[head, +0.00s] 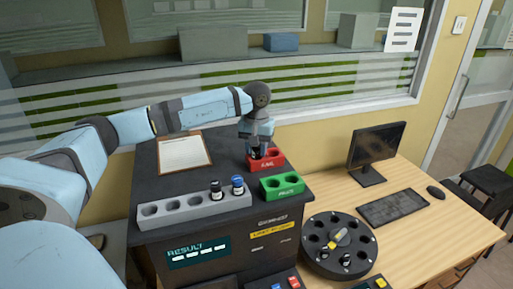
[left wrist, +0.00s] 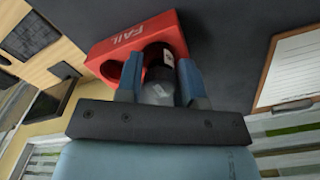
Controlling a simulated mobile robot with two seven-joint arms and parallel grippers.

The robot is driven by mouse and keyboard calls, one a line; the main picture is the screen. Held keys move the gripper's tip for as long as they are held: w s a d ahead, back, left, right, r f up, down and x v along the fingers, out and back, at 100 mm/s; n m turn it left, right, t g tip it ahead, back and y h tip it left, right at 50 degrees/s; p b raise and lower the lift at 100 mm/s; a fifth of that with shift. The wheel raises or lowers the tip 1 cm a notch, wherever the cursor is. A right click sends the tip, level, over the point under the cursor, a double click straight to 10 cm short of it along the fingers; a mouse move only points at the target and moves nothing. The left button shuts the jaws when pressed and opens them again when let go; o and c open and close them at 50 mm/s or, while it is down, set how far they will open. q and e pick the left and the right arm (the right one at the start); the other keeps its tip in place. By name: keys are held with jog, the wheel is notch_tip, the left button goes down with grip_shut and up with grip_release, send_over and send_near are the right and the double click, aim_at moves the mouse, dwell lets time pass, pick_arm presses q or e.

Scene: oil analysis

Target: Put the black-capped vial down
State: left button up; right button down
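My left gripper (head: 258,152) points down over the red FAIL rack (head: 276,163) on the dark machine top. In the left wrist view, its two blue fingers stand on either side of a dark vial (left wrist: 158,90) and look closed on it. The vial is upright at one hole of the red rack (left wrist: 107,48); its lower part is hidden in or behind the hole, and how deep it sits is hard to tell. The rack's other hole is empty. My right gripper is not in view.
A grey rack (head: 178,210) holds a black-capped vial (head: 216,190) and a blue-capped vial (head: 238,186). A green rack (head: 268,190) stands near the red one. A clipboard (head: 184,153) lies behind. A round dark carousel (head: 316,262) with vials stands right, beside a monitor (head: 375,150).

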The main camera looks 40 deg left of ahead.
pick_arm(q)
jog(key=shift+o, duration=1.3)
jog(key=shift+r, duration=0.6)
notch_tip(320, 180, up, 10)
jog(key=shift+f+b, duration=0.15)
jog(key=shift+b, duration=0.95)
jog(key=shift+r, duration=0.7)
